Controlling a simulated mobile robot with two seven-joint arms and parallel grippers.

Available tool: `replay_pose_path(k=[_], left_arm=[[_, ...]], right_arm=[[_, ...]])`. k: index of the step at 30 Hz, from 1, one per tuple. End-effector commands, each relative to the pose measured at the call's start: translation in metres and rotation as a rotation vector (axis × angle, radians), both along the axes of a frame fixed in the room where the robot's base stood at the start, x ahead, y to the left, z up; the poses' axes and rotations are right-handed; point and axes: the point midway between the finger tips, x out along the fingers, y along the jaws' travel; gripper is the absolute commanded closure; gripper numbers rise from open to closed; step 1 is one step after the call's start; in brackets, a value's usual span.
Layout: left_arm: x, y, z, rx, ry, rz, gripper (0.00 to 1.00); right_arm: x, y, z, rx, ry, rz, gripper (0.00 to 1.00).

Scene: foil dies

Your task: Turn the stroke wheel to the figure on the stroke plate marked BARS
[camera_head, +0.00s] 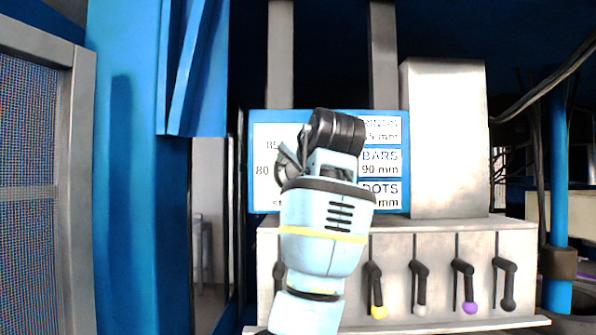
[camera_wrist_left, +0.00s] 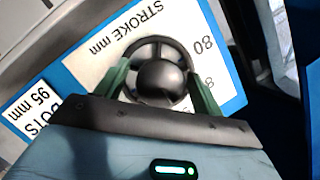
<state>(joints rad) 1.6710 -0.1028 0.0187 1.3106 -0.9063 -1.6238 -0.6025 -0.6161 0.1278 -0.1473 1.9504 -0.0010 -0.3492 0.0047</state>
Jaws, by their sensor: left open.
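The dark stroke wheel (camera_wrist_left: 161,50), with spokes and a round hub, sits on the white stroke dial (camera_wrist_left: 103,52) in the left wrist view. The dial reads STROKE mm and 80; another figure is partly covered. My left gripper (camera_wrist_left: 160,88) is open, its green fingers on either side of the wheel; I cannot tell whether they touch it. In the head view, the left gripper (camera_head: 290,163) hides most of the wheel. The stroke plate (camera_head: 385,162) there reads BARS 90 mm in its middle row. The wheel's pointer is not visible. My right gripper is not in view.
Below the plate is a metal panel (camera_head: 440,240) with several levers, including yellow-tipped (camera_head: 378,312) and purple-tipped (camera_head: 470,307) ones. A metal box (camera_head: 445,140) stands right of the plate. A blue post (camera_head: 140,200) and mesh guard (camera_head: 30,150) are at left.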

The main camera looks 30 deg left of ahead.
Motion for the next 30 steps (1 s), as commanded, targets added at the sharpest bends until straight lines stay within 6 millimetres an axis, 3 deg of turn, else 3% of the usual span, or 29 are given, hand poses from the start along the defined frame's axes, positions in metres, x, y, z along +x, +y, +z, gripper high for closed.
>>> replay_pose_path(k=[8, 21, 30], left_arm=[[-0.006, -0.008, 0.003, 0.000, -0.001, -0.001, 0.32], [-0.047, -0.052, 0.017, 0.000, -0.001, -0.001, 0.32], [-0.051, -0.056, 0.019, 0.000, 0.000, 0.000, 0.32]], right_arm=[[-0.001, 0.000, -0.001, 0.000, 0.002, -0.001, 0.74], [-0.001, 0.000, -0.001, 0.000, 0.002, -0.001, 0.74], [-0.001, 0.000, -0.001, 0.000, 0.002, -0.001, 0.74]])
